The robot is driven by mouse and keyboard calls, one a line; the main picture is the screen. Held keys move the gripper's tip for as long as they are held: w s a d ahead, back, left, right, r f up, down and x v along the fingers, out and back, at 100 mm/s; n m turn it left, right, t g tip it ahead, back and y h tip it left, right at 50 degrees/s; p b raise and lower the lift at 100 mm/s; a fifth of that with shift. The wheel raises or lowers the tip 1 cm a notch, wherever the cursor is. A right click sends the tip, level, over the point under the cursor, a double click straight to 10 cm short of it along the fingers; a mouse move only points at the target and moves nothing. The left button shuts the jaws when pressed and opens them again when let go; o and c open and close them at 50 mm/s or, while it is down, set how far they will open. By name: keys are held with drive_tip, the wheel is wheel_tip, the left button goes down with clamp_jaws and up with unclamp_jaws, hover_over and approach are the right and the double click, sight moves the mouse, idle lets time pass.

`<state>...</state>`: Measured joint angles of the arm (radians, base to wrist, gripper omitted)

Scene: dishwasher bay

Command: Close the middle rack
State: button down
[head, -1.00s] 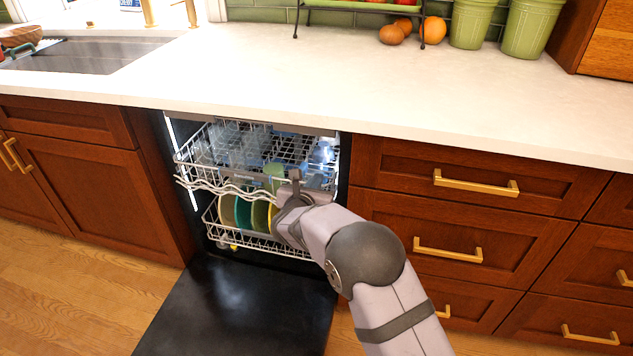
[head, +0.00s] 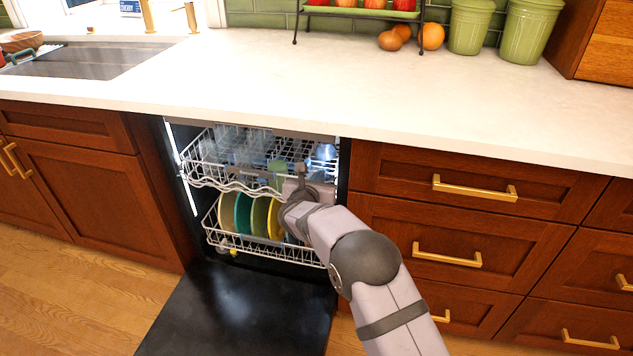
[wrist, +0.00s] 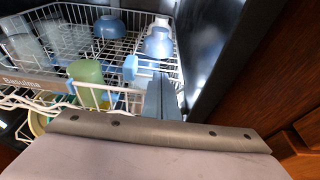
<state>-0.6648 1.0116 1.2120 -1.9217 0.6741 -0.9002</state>
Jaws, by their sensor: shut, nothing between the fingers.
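The middle rack (head: 207,165) is a white wire rack in the upper part of the open dishwasher. It holds glasses and cups, and sits mostly inside the bay with its wavy front edge near the opening. In the wrist view the rack (wrist: 92,97) shows a front handle strip (wrist: 30,84) and a green cup (wrist: 86,80) behind it. My gripper is at the right part of the rack's front; in the wrist view its shut fingers (wrist: 162,97) are at the front wires, with nothing held. In the head view my own wrist hides the fingertips.
The lower rack (head: 213,226) holds several coloured plates and is inside the bay. The dishwasher door (head: 235,310) lies open below. Wooden drawers (head: 440,215) with brass handles stand close on the right. The white counter (head: 330,85) is above.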

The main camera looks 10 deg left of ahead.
drive_tip(key=b+v, duration=0.1)
drive_tip(key=v, duration=0.9)
idle(0.3)
